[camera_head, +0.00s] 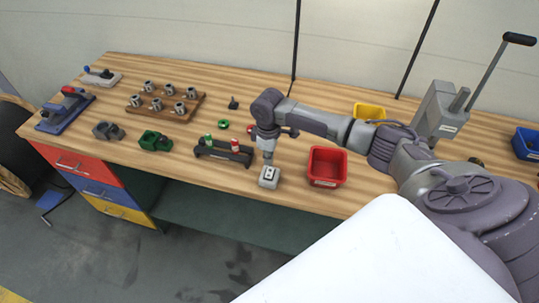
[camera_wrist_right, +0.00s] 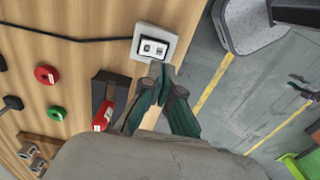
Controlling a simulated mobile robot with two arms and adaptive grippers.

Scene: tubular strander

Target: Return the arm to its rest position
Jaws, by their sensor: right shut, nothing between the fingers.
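My right arm reaches in from the right over the wooden workbench (camera_head: 330,105). Its gripper (camera_head: 268,158) points down, shut and empty, just above a small pale box with a dark two-button face (camera_head: 269,178). The right wrist view shows the fingertips (camera_wrist_right: 158,72) closed together close to this box (camera_wrist_right: 152,44) at the bench's front edge. Whether they touch it I cannot tell. My left gripper is not in view.
A red bin (camera_head: 327,179) stands right of the gripper, and a dark rack (camera_head: 222,153) stands left. A yellow bin (camera_head: 369,111) and a grey lever press (camera_head: 438,112) lie behind my arm. A wooden tray (camera_head: 165,106) holds several metal parts. A green ring (camera_head: 223,124) lies loose.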

